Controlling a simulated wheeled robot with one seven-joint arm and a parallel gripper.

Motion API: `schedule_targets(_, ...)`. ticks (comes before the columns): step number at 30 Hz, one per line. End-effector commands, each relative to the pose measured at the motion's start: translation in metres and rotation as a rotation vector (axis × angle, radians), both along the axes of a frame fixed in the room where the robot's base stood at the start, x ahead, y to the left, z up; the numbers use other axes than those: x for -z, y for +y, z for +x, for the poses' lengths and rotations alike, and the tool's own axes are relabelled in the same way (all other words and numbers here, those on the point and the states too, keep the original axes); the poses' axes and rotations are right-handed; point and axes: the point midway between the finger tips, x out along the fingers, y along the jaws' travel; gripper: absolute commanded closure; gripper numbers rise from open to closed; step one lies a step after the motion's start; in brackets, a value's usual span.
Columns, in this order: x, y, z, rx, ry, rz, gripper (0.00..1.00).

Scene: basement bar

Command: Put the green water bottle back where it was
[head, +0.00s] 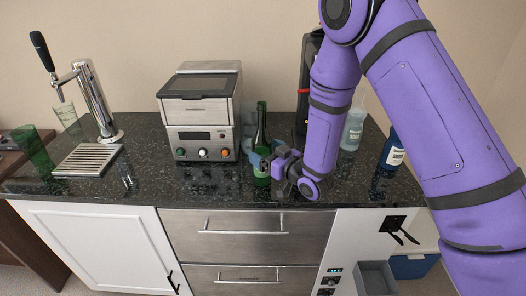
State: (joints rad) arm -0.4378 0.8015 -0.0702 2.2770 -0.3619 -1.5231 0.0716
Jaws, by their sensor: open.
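A dark green bottle (261,125) with a slim neck stands upright on the black speckled counter (225,192), just right of the metal countertop machine. My gripper (262,163) is open at the bottle's lower body, low over the counter near its front edge. One blue-grey finger shows at the bottle's left side and the rest of the gripper is at its right. The gripper hides part of the bottle's lower half. Whether the fingers touch the bottle cannot be told.
The metal machine (203,126) stands close left of the bottle. A beer tap (92,100), drip tray (87,160) and green glass (33,152) are at left. A clear bottle (352,130) and blue bottle (390,152) stand right of my arm.

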Motion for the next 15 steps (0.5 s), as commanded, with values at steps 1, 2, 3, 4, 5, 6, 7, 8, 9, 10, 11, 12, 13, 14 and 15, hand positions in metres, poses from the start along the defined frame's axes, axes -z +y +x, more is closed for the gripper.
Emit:
schedule_targets(1, 0.000, -0.007, -0.007, 0.002, 0.004, -0.001, 0.10)
schedule_targets(2, 0.000, -0.011, -0.011, 0.002, 0.002, -0.001, 0.10)
schedule_targets(3, 0.000, -0.017, -0.017, 0.001, 0.004, -0.002, 0.10)
schedule_targets(4, 0.000, -0.021, -0.022, 0.002, 0.003, -0.001, 0.10)
schedule_targets(5, 0.000, -0.026, -0.026, 0.003, 0.004, -0.001, 0.10)
schedule_targets(6, 0.001, -0.031, -0.032, 0.002, 0.004, -0.001, 0.10)
schedule_targets(7, 0.000, -0.035, -0.037, 0.001, 0.003, -0.001, 0.10)
schedule_targets(8, 0.000, -0.039, -0.041, 0.002, 0.004, -0.002, 0.10)
schedule_targets(9, 0.000, -0.045, -0.047, 0.003, 0.004, -0.002, 0.10)
schedule_targets(10, 0.000, -0.048, -0.050, 0.002, 0.003, -0.001, 0.10)
schedule_targets(11, 0.000, -0.051, -0.054, 0.001, 0.004, -0.001, 0.10)
schedule_targets(12, 0.000, -0.055, -0.059, 0.001, 0.003, -0.001, 0.10)
schedule_targets(13, 0.000, -0.058, -0.062, 0.002, 0.002, -0.001, 0.10)
schedule_targets(14, 0.000, -0.061, -0.064, 0.002, 0.002, -0.002, 0.10)
schedule_targets(15, 0.000, -0.063, -0.067, 0.001, 0.003, -0.001, 0.10)
